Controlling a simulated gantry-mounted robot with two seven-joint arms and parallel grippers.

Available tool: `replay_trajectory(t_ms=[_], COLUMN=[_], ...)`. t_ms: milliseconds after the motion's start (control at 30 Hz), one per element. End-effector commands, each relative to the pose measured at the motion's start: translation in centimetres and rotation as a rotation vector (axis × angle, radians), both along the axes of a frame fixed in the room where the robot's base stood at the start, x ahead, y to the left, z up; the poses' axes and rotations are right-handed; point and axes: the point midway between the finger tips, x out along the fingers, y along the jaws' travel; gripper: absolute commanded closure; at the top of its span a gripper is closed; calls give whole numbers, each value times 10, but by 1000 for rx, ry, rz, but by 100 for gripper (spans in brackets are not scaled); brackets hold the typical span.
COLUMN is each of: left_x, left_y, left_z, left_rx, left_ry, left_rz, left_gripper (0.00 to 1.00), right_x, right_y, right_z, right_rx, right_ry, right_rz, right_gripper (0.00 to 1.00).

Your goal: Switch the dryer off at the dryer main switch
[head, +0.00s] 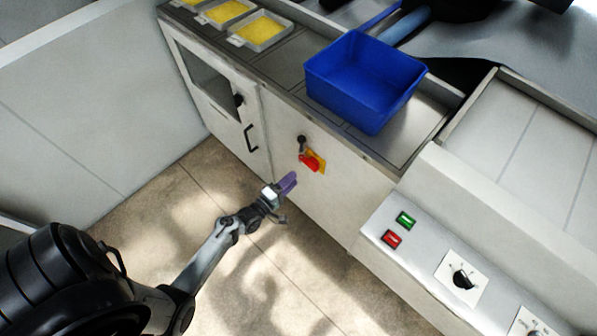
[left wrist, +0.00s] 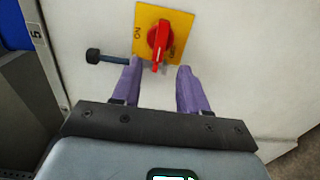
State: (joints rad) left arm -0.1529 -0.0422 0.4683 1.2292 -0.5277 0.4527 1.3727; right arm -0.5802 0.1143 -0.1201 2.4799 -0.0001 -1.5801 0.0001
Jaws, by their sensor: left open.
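The dryer main switch is a red rotary handle (head: 310,162) on a yellow plate (head: 321,167), mounted on the front of the white cabinet (head: 335,205). In the left wrist view the red handle (left wrist: 158,42) stands ahead of my fingers on its yellow plate (left wrist: 145,18), its pointer end towards them. My left gripper (head: 287,185) has purple fingers. It is open and empty, just short of the switch; the fingers in the left wrist view (left wrist: 158,82) lie either side of the handle's lower end, apparently not touching it. My right gripper is not in view.
A black knob on a stem (head: 301,140) sticks out beside the switch. A cabinet door has a black handle (head: 250,138). A blue bin (head: 365,82) and yellow-filled trays (head: 262,29) stand on top. A panel with green (head: 405,220) and red (head: 391,239) buttons is at right.

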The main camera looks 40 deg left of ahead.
Motion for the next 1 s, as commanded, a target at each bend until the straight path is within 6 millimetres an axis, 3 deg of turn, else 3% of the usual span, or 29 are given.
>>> replay_trajectory(t_ms=[100,300,1000], left_x=[-17,-32,-34], left_y=[0,0,0], left_z=[1,0,0], left_rx=[0,0,0], left_ry=[1,0,0], left_rz=[0,0,0], left_gripper=[56,56,56], right_x=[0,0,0], right_y=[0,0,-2], right_z=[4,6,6], right_rx=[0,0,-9], right_ry=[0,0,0], right_rz=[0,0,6], right_gripper=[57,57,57])
